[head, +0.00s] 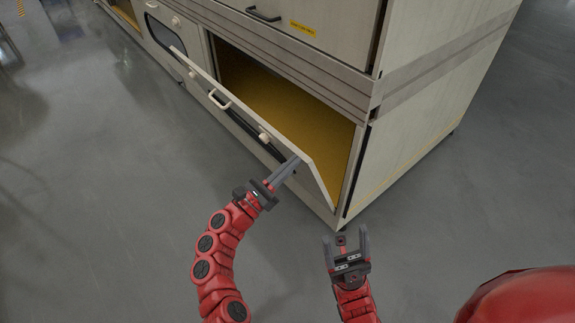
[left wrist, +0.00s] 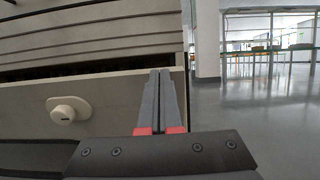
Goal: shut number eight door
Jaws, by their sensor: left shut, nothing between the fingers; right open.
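In the left wrist view the door's face (left wrist: 30,122) and round knob (left wrist: 69,109) are left of the fingers (left wrist: 162,75). My right gripper (head: 345,232) is open and empty, below the cabinet's front right corner.
The open compartment (head: 285,85) has a yellow-brown floor and looks empty. Another windowed door (head: 175,35) adjoins on the left. An upper door with a black handle (head: 264,14) and a yellow label (head: 303,28) is above. Grey floor (head: 120,200) is clear in front.

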